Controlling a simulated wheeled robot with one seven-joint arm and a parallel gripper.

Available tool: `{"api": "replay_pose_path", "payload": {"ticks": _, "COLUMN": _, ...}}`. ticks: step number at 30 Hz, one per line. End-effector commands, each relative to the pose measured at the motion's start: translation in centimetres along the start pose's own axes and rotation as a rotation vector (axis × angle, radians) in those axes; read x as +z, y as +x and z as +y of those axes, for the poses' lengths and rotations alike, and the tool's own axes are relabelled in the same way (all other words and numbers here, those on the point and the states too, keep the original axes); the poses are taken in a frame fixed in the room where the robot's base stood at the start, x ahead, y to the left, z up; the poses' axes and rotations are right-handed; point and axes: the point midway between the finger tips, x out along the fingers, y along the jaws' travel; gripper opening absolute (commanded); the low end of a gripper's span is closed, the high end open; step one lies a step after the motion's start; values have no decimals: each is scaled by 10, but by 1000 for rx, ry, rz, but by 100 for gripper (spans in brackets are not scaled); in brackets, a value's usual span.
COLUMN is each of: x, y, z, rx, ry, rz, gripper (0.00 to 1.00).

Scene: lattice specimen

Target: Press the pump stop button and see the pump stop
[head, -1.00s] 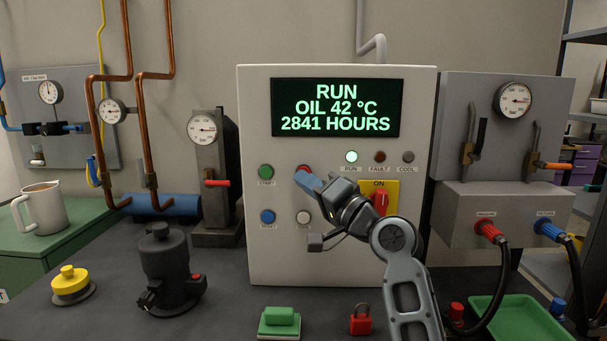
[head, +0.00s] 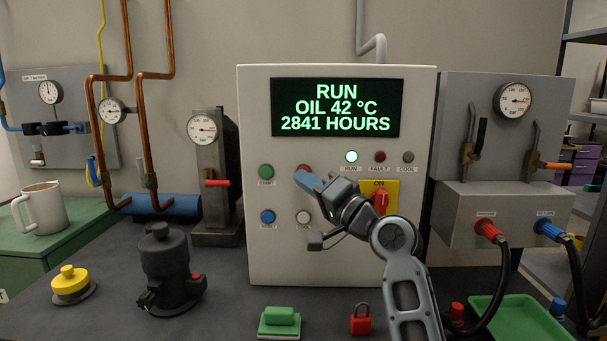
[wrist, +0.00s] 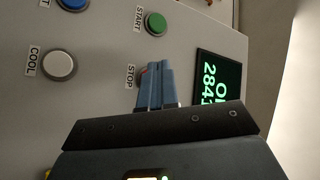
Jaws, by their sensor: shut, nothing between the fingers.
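The red stop button (head: 302,168) is on the grey control panel (head: 340,260), mostly hidden behind my gripper (head: 300,177). My gripper is shut and empty, its blue fingertips at the button. In the wrist view the fingertips (wrist: 150,72) cover most of the button beside the STOP label (wrist: 131,76); whether they touch it or press it in, I cannot tell. The display (head: 337,108) reads RUN, OIL 42 °C, 2841 HOURS. The RUN lamp (head: 351,156) is lit pale green.
The green start button (head: 266,172) is left of the stop button. The blue reset button (head: 267,216) and white cool button (head: 304,217) are below. A red switch (head: 381,203) on a yellow plate is close right, behind my arm.

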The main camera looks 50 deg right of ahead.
Motion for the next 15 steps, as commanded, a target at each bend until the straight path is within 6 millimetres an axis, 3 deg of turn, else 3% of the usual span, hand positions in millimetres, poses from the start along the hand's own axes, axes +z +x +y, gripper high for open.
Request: {"api": "replay_pose_path", "payload": {"ticks": 15, "x": -3, "y": 5, "z": 3, "rx": 0, "ry": 0, "rz": 0, "gripper": 0}}
